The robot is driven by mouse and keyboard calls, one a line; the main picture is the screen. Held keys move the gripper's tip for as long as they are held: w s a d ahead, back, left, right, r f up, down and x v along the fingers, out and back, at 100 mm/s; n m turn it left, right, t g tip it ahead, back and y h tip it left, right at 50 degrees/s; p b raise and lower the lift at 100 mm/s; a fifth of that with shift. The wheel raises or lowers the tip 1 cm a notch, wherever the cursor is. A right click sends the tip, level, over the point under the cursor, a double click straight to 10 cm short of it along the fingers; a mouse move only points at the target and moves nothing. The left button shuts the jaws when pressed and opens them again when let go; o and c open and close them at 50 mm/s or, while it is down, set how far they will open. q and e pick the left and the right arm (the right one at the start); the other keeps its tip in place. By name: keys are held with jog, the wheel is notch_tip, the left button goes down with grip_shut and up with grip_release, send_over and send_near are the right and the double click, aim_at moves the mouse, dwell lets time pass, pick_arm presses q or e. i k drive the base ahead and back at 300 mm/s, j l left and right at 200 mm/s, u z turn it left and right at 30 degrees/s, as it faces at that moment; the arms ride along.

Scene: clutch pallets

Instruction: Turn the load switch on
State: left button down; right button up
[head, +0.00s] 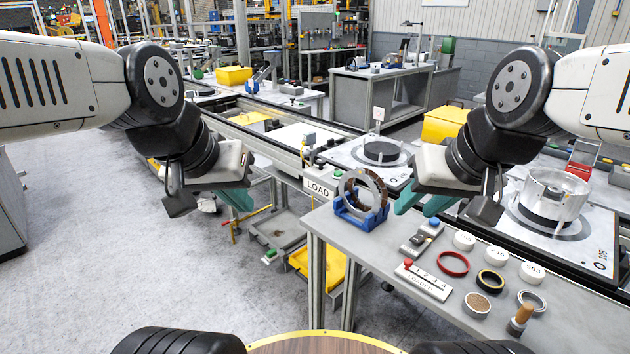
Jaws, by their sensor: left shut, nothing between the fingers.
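A LOAD sign (318,188) is fixed to the near edge of the conveyor, left of the grey bench. A small grey switch box (415,244) with a short lever lies on the bench, with a blue button (432,226) beside it. I cannot tell the lever's position, nor whether this box is the load switch. My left gripper (240,200) is shut and empty, in the air left of the LOAD sign. My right gripper (424,202) is above the bench behind the switch box, its teal fingers apparently apart and empty. Neither touches the box.
The bench (375,250) also holds a blue stand (361,214) with an upright ring, a red ring (453,263), several white discs, a LOADED counter plate (424,281) and a wooden-handled tool (520,318). Behind it, a pallet (600,250) carries a metal clutch drum. The left floor is clear.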

aim_at(320, 163)
jog(key=i+j+z, duration=0.3)
jog(key=i+j, duration=0.5)
